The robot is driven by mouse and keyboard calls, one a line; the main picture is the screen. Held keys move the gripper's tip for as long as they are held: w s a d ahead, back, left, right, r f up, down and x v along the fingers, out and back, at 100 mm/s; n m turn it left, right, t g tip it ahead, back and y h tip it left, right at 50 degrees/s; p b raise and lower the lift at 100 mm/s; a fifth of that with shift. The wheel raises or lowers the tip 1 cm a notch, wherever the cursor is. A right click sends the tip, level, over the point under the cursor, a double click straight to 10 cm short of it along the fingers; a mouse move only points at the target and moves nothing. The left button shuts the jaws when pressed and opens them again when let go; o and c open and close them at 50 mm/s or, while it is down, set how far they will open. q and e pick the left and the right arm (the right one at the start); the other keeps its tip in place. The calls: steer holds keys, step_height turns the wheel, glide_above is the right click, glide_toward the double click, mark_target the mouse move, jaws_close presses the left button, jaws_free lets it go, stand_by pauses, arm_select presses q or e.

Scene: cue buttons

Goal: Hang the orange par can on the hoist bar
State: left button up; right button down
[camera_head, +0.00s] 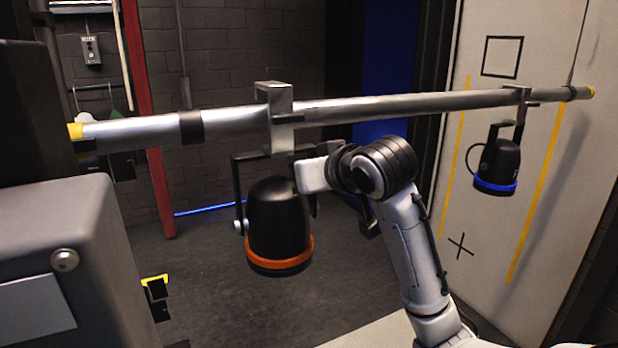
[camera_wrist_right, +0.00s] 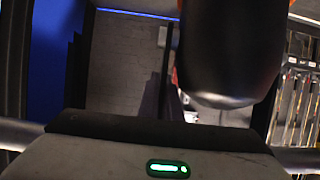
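The orange par can (camera_head: 280,222), a black can with an orange ring at its lower end, is below the left part of the hoist bar (camera_head: 390,106) in the head view. Its silver clamp (camera_head: 280,115) sits over the bar, with the black yoke below it. The can looks close to upright. My right gripper (camera_head: 312,176) is at the upper right of the can, beside the yoke; its fingertips are hidden there. In the right wrist view the can's dark body (camera_wrist_right: 232,45) is very close, and the finger opening cannot be made out. My left gripper is not in view.
A second black par can with a blue ring (camera_head: 497,165) hangs from the bar's right part. A black band (camera_head: 190,126) wraps the bar left of the clamp. A large grey case (camera_head: 60,250) fills the left foreground. The dark floor (camera_head: 200,270) behind looks mostly clear.

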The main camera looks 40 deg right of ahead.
steer(key=shift+b+x, duration=0.7)
steer(key=shift+x, duration=1.9)
